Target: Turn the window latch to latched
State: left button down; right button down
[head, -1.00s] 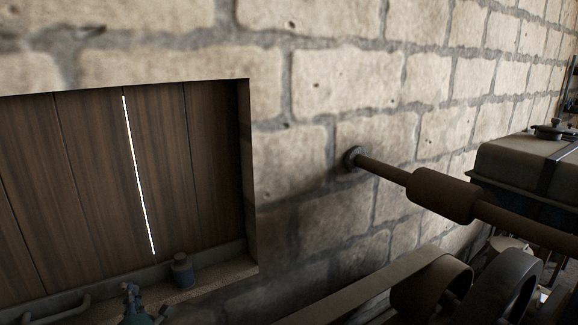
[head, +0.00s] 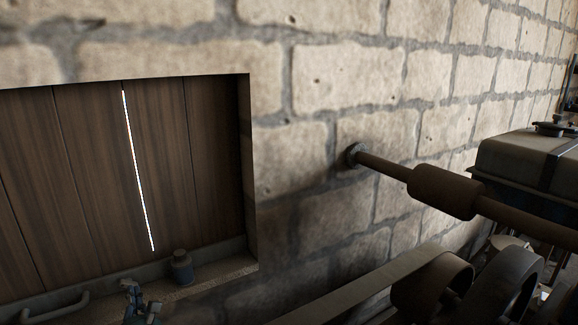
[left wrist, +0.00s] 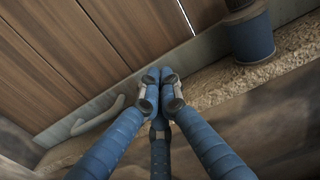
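The window has dark wooden panels (head: 90,180) with a bright vertical gap between two of them. A curved grey handle (head: 55,308) is at the lower left of the window; it also shows in the left wrist view (left wrist: 97,117). I cannot tell for sure whether it is the latch. My left gripper (head: 133,290) is at the sill, right of the handle and apart from it. In the left wrist view its blue fingers (left wrist: 160,76) come together at the tips, with nothing visible between them. My right gripper is not in view.
A small blue cylinder with a dark top (head: 182,268) stands on the sill (head: 215,275), right of my left gripper. It also shows in the left wrist view (left wrist: 250,38). A brown shaft (head: 445,192), belts and pulleys (head: 430,285) fill the right side. Stone wall surrounds the window.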

aim_at(132, 283)
pick_arm(q)
jog(key=b+x, duration=0.2)
jog(key=x, duration=0.3)
jog(key=shift+w+a+f, duration=0.15)
jog(key=shift+w, duration=0.1)
jog(key=shift+w+a, duration=0.3)
jog(key=shift+w, duration=0.25)
jog(key=shift+s+a+f+b, duration=0.2)
jog(key=shift+f+b, duration=0.25)
jog(key=shift+b, duration=0.2)
dwell(0.3)
jog(key=shift+s+a+r+p, duration=0.15)
jog(key=shift+a+p, duration=0.1)
jog(key=shift+p, duration=0.1)
dwell(0.3)
jog(key=shift+s+a, duration=0.1)
jog(key=shift+a, duration=0.1)
jog(key=shift+s+a+p, duration=0.2)
jog(key=shift+a+p, duration=0.1)
jog(key=shift+a, duration=0.05)
dwell(0.5)
